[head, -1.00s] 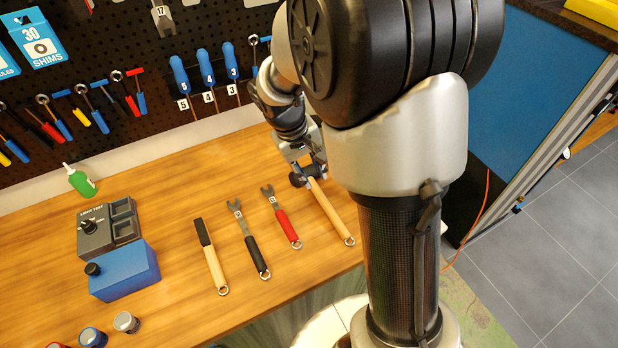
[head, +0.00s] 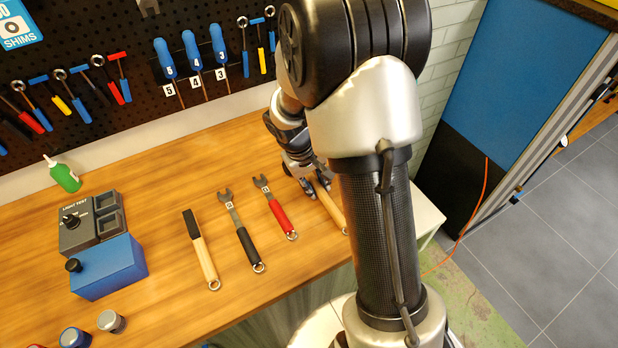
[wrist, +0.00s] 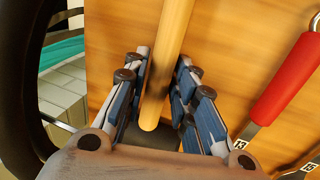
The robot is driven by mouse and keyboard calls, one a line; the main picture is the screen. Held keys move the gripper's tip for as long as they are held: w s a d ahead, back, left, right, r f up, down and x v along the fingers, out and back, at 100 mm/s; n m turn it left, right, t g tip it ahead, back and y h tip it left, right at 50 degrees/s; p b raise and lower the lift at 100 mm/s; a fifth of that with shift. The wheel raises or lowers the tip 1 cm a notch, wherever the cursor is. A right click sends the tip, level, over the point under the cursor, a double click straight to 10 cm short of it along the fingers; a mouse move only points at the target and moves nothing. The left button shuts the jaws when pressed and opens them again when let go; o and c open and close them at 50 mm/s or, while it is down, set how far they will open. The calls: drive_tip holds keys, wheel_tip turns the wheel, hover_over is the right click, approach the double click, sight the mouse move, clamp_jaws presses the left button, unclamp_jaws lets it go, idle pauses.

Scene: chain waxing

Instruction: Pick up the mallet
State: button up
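The mallet's light wooden handle (head: 331,208) lies on the bench to the right of the red tool, partly hidden by my arm. In the wrist view the handle (wrist: 172,45) runs down between my fingers. Its dark head (wrist: 150,136) shows low between the fingers, mostly hidden. My gripper (head: 314,186) is down at the head end of the mallet. In the wrist view my gripper (wrist: 162,72) is open, with one finger on each side of the handle and narrow gaps between. I cannot tell whether the fingertips touch the bench.
A red-handled tool (head: 278,212), a black-handled tool (head: 243,240) and a wooden-handled tool (head: 202,252) lie left of the mallet. A blue box (head: 108,268) and a green bottle (head: 64,175) stand further left. The pegboard (head: 130,35) rises behind.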

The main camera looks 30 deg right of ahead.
sight(315, 184)
clamp_jaws()
drive_tip(key=shift+r, duration=0.15)
idle(0.5)
wheel_tip(315, 184, up, 20)
drive_tip(key=p, duration=0.6)
